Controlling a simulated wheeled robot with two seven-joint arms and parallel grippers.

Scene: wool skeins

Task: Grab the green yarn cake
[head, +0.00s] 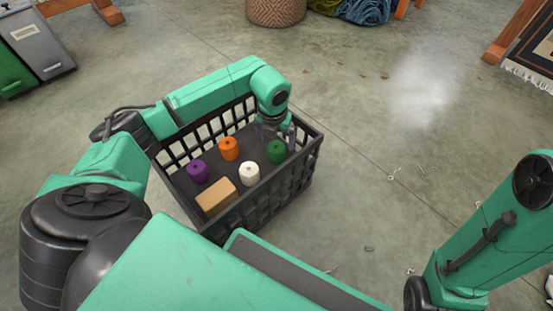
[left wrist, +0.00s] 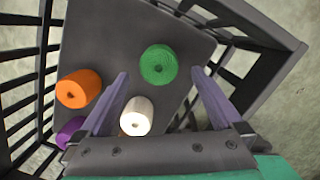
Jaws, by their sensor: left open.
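The green yarn cake (head: 276,151) stands upright in the right part of a black crate (head: 260,213), near its right wall. My left gripper (head: 275,133) is over that end of the crate, just above and behind the green cake in the head view. In the left wrist view the green yarn cake (left wrist: 158,65) lies ahead of the open fingers (left wrist: 160,88), roughly centred between them and not touched. Nothing is held. My right gripper is not in view; only part of the right arm shows.
The crate also holds a white yarn cake (head: 249,174) close to the green one, an orange one (head: 229,148), a purple one (head: 198,171) and a tan block (head: 216,197). Slatted crate walls surround them. The concrete floor to the right is mostly clear.

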